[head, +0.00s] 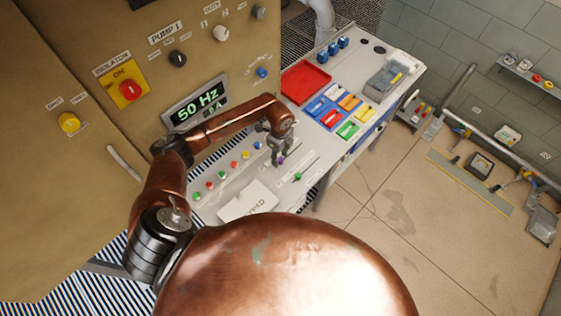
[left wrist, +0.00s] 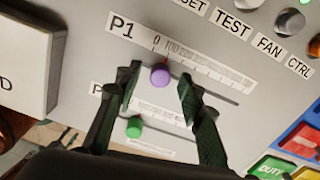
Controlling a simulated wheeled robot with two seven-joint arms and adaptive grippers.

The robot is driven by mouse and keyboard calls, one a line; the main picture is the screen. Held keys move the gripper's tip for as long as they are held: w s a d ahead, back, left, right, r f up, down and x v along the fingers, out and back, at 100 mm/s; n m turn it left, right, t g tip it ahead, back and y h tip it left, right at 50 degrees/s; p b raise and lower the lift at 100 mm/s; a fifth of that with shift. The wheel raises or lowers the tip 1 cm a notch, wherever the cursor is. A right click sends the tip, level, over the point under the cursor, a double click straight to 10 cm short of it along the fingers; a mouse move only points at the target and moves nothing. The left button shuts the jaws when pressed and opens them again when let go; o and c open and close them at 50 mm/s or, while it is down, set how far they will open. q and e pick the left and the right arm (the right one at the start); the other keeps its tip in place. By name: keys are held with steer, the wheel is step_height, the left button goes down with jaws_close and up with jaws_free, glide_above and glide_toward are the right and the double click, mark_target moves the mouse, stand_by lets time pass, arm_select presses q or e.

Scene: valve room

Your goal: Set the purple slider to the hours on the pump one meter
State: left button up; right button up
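The purple slider knob (left wrist: 160,75) sits in the slot marked P1, near the 0 end of its scale. It shows small in the head view (head: 281,160). My left gripper (left wrist: 159,73) is open, with one finger on each side of the knob; I cannot tell whether either finger touches it. In the head view the left gripper (head: 279,153) points down at the console. The pump one meter (head: 196,108), below the PUMP 1 label (head: 164,33), reads 50 Hz, with a smaller line ending in A; no hours are readable. My right gripper is not in view.
A green slider knob (left wrist: 134,126) sits in a parallel slot close below. A row of coloured buttons (head: 233,165) and a notepad (head: 249,200) are nearby. A red tray (head: 305,81) and coloured blocks (head: 348,103) stand further right. A yellow-plated isolator (head: 122,88) is on the cabinet.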

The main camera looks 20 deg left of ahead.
arm_select(q)
steer(key=shift+f+b, duration=0.3)
steer(key=shift+f, duration=0.5)
steer(key=shift+c, duration=0.2)
jaws_close()
